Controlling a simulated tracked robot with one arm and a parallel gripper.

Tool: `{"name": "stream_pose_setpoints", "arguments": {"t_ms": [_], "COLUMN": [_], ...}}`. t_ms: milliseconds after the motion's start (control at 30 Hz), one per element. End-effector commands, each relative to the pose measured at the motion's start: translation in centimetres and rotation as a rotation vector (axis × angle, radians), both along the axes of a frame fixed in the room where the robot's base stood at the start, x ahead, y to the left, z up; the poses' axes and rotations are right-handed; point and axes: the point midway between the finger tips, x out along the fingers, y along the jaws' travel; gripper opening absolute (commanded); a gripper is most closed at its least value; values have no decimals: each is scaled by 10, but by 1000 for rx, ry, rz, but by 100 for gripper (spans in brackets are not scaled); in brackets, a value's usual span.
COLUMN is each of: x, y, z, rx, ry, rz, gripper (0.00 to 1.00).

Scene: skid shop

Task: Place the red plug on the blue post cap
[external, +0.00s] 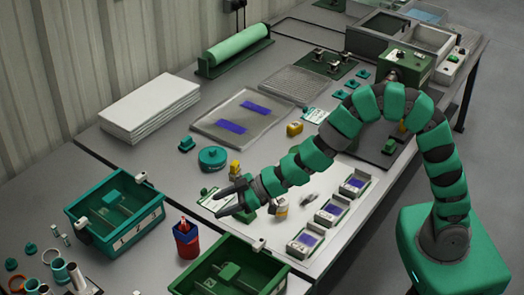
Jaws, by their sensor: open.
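My gripper (218,203) is open and hangs above the middle of the bench, its fingers pointing left. No object shows between its fingers. A small red piece (183,222) sticks up from a dark blue and red holder (187,241) to the lower left of my gripper, apart from it. I cannot tell whether this piece is the red plug. I cannot make out a blue post cap for certain at this size. Some of the bench behind my gripper and arm is hidden.
A teal bin (152,225) stands left of the holder and a green bin (205,284) in front. Small yellow pieces (235,170) and a round teal container (212,157) stand behind my gripper. Trays with blue pads (305,240) lie to the right.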

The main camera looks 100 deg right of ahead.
Motion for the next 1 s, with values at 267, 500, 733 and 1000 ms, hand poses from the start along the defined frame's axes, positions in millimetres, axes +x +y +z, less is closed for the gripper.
{"name": "stream_pose_setpoints", "arguments": {"t_ms": [267,500,733,1000], "x": [7,-23,-88,-179], "y": [17,54,105,158], "z": [129,270,398,495], "rx": [-73,-87,-59,-12], "ry": [-46,-96,-159,-213], "rz": [-17,-37,-26,18], "gripper": [57,57,57,57]}}
